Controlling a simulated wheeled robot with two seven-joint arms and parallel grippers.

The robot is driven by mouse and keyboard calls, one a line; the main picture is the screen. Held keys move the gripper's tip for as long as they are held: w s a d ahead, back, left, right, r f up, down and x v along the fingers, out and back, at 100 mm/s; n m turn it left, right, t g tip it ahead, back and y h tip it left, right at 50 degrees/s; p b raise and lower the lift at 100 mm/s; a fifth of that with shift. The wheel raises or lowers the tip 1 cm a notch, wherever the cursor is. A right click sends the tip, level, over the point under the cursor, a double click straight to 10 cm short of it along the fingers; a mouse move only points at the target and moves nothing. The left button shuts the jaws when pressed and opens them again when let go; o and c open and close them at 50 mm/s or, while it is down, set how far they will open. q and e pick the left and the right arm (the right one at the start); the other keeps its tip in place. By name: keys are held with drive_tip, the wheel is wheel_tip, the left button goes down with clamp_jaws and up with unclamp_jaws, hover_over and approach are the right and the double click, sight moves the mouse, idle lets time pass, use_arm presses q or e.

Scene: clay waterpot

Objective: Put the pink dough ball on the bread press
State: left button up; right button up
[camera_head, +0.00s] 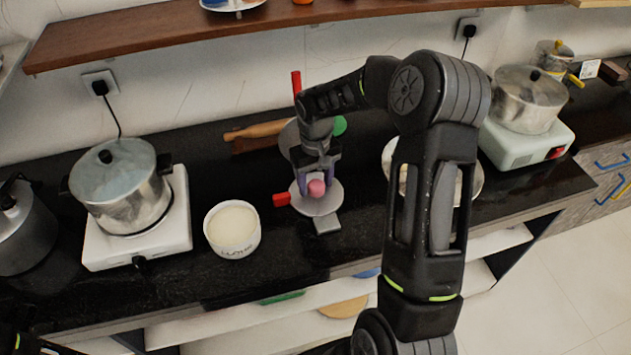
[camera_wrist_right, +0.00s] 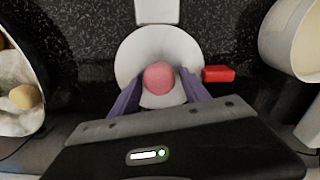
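The pink dough ball (camera_head: 317,188) is at the round silver lower plate (camera_head: 333,198) of the bread press. In the right wrist view the ball (camera_wrist_right: 158,78) shows over the middle of the plate (camera_wrist_right: 130,58). My right gripper (camera_head: 317,179) reaches down over the plate. Its purple fingers (camera_wrist_right: 160,88) stand on both sides of the ball, with small gaps showing, so it looks open. The press's grey upper plate (camera_head: 288,140) is raised behind, partly hidden by my arm. My left gripper is out of view.
A white bowl (camera_head: 232,228) stands left of the press, with a pot (camera_head: 120,190) on a white stove farther left. A rolling pin (camera_head: 255,131) lies behind. A wide dish (camera_head: 472,178) is to the right, partly hidden by my right arm.

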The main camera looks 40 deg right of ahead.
sight(316, 190)
drive_tip(key=shift+o, duration=0.7)
drive_tip(key=shift+r, duration=0.45)
wheel_tip(316, 190, up, 12)
drive_tip(key=b, duration=0.1)
drive_tip(key=shift+f+b, duration=0.25)
drive_tip(key=shift+b, duration=0.1)
